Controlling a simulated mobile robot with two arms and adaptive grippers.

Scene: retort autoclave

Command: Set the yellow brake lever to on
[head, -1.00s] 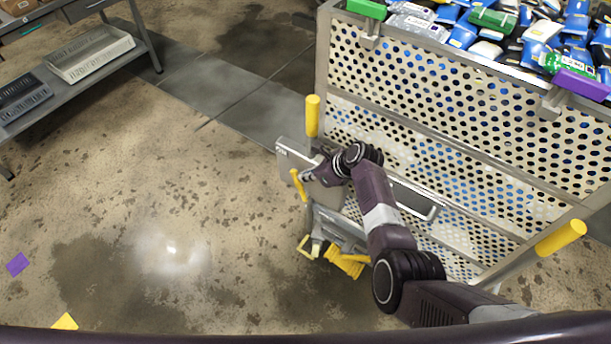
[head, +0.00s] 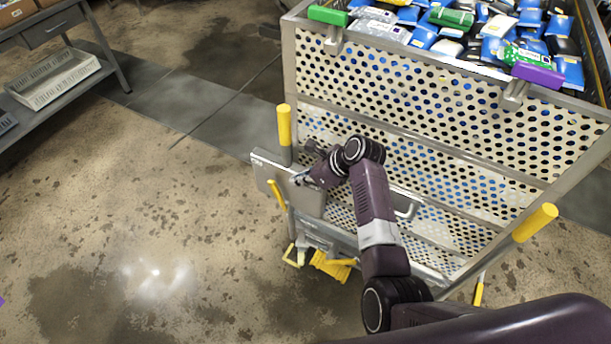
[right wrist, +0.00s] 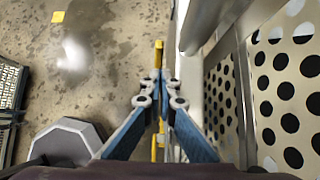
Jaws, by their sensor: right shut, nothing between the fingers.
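The yellow brake lever (head: 278,193) is a short, slanted yellow bar in front of a grey plate at the cart's left end. My right gripper (head: 301,179) is shut and empty, in front of the grey plate, just right of the lever's upper end in the head view. In the right wrist view its closed blue fingers (right wrist: 157,78) point forward, with a yellow bar (right wrist: 158,52) directly beyond the tips. I cannot tell whether the tips touch it, nor which yellow part it is. My left gripper is out of view.
A perforated metal cart (head: 400,110) full of packets stands ahead, with yellow-capped posts (head: 284,125) and (head: 537,222). Yellow pedal parts (head: 330,266) are low beneath the grey plate (head: 305,200). A shelf with a pale tray (head: 55,80) is far left. The floor on the left is clear.

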